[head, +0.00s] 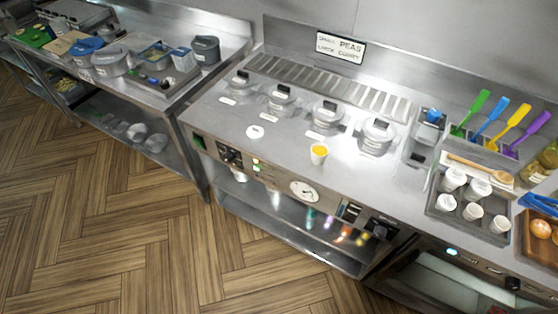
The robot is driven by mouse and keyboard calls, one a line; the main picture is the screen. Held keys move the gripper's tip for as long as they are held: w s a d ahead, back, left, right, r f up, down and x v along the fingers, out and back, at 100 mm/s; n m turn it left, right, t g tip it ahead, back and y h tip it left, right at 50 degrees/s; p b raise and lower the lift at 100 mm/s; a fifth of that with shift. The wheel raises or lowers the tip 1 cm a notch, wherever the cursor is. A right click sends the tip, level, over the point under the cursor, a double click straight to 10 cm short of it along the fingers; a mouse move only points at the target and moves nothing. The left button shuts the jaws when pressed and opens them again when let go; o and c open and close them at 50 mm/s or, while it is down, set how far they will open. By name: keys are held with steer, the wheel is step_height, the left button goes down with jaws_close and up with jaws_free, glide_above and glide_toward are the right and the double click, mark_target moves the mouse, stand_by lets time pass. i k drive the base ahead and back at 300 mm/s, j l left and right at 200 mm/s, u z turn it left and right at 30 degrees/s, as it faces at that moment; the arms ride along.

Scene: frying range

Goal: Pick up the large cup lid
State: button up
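A small white round disc (255,132) lies flat on the steel counter, left of a white cup with yellow contents (319,153). It may be a cup lid; it is too small to tell. A dark tray (458,217) at the right holds several white cups or stacks. Two larger ones stand at its back, including one at the back left (454,179). I cannot tell which of these pieces is the large cup lid. My gripper is not in view.
Several lidded pots (327,115) sit in the counter behind the yellow-filled cup. Coloured spatulas (492,120) lean at the back right. A wooden spoon (478,166) lies behind the tray. A brown tray (536,240) with round food is at the right edge. The floor in front is clear.

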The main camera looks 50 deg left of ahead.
mark_target(253, 131)
steer(key=k+l+u, duration=0.1)
steer(key=u, duration=1.5)
